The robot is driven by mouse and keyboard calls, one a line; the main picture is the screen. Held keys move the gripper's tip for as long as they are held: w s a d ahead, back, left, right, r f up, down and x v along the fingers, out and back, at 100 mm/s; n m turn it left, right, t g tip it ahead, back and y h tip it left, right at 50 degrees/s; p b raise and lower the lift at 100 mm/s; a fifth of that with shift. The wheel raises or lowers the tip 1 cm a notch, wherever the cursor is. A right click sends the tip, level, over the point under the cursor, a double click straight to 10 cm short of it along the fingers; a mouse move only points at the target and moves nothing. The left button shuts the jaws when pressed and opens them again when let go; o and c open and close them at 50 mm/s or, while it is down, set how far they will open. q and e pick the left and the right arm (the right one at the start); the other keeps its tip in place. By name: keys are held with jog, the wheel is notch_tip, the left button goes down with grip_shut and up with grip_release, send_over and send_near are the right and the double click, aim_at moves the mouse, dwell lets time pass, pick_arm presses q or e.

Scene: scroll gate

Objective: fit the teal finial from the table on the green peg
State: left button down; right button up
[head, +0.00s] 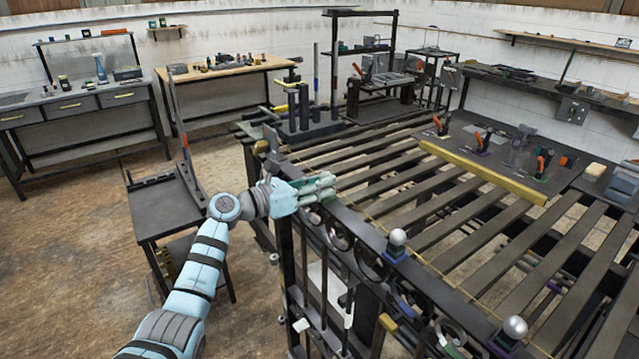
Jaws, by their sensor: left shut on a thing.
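My left gripper (322,188) is shut at the far left corner of the gate's top rail. A little teal-green shows at its fingers, which fits the teal finial, but the fingers hide most of the held thing. I cannot tell whether it touches the rail. Along the near rail, a silver ball finial (397,237) stands upright above a blue mark. Another silver ball finial (515,327) stands nearer, at lower right, above a dark base with some green. No bare green peg can be made out. My right gripper is not in view.
The slatted bench (450,215) fills the right side, with a brass-coloured bar (482,172) across it. Orange-handled clamps (482,140) stand behind the bar. A small dark side table (168,205) is left of my arm. Scrollwork hangs below the near rail.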

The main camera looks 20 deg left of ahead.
pick_arm(q)
jog(key=shift+f+b, duration=0.3)
jog(key=shift+f, duration=0.35)
jog(key=c, duration=1.3)
grip_release()
jog(key=v, duration=1.2)
